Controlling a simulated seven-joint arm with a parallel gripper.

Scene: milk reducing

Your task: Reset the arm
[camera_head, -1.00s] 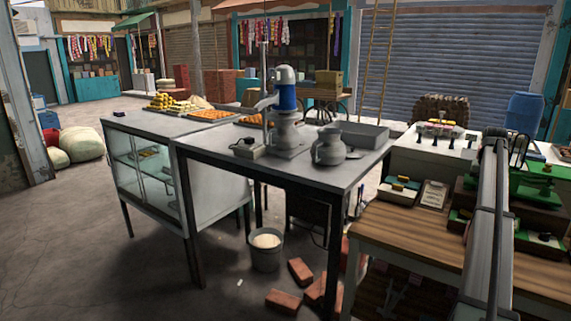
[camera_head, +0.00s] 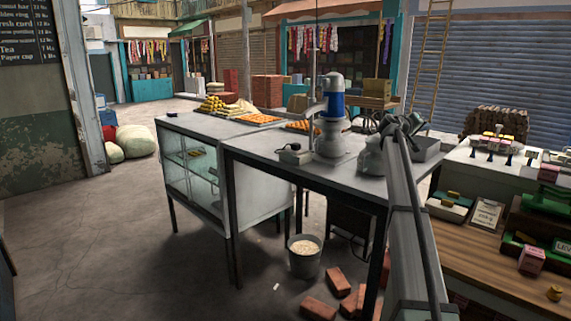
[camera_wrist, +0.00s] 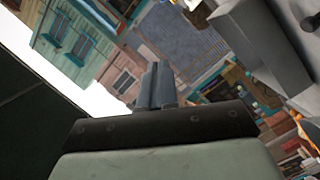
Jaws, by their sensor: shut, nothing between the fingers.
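My gripper (camera_head: 402,126) is at the far end of my grey arm, over the right end of the metal table in the head view. Its fingers look small and dark there. In the wrist view the two grey fingers (camera_wrist: 157,85) lie together, shut and empty. They point toward tilted building fronts and a shutter. A metal jug (camera_head: 371,158) stands on the table, partly hidden behind my arm. A grey tray (camera_head: 427,148) is just right of my gripper in the head view. I cannot tell how far my gripper is from either.
The metal table (camera_head: 262,152) carries a blue-and-silver machine (camera_head: 332,118). A glass display counter (camera_head: 190,172) adjoins it at left. A wooden counter (camera_head: 462,252) with boxes is at right. A bucket (camera_head: 304,262) and bricks (camera_head: 320,308) are on the floor. The left floor is clear.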

